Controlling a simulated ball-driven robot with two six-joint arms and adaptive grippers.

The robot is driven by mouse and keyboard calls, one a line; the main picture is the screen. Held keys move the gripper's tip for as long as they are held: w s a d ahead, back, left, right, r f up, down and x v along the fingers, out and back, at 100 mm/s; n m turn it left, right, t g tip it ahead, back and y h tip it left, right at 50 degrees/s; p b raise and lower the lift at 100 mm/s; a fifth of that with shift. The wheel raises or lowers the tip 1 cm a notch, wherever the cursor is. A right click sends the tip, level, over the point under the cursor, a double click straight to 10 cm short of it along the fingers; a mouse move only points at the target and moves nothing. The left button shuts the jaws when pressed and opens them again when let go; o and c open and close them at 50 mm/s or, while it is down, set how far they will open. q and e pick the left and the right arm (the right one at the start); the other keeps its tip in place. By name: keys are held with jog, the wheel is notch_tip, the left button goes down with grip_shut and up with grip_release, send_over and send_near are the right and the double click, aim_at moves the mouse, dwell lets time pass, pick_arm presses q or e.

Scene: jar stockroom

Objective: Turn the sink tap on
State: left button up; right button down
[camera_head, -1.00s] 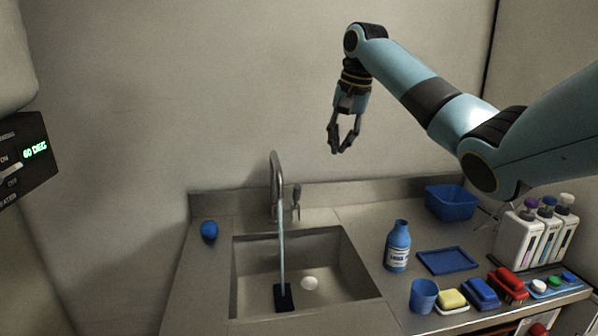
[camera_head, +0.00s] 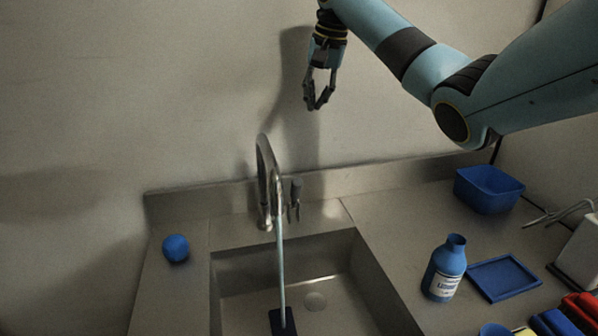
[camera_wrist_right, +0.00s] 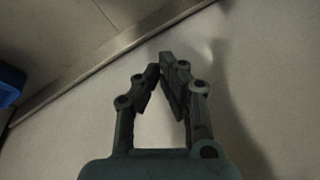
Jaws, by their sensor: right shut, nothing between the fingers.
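The grey metal sink tap (camera_head: 263,180) rises in an arch behind the sink (camera_head: 240,266). Its dark-tipped lever (camera_head: 296,196) stands upright on the right side of the tap. A thin pale shaft (camera_head: 281,265) runs from below the spout to a dark blue block (camera_head: 282,321) in the basin; I cannot tell whether water is flowing. My right gripper (camera_head: 318,106) points down, shut and empty, well above the tap and lever and apart from them. In the right wrist view its fingertips (camera_wrist_right: 166,68) meet before the wall. My left gripper is not in view.
A blue ball (camera_head: 176,248) lies left of the sink. On the right stand a blue bottle (camera_head: 445,267), a flat blue tray (camera_head: 503,278) and a blue tub (camera_head: 489,189). Coloured items crowd the lower right corner. The space around the tap lever looks clear.

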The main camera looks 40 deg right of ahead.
jog(key=s+b+x, duration=0.2)
jog(key=b+x, duration=0.4)
jog(key=p, duration=0.3)
send_over(295, 196)
jog(key=w+d, duration=0.2)
jog(key=d, duration=0.3)
jog(key=s+f+x, duration=0.1)
jog(key=s+x, duration=0.2)
jog(key=x, duration=0.8)
jog(key=shift+s+a, duration=0.1)
jog(key=shift+a, duration=0.3)
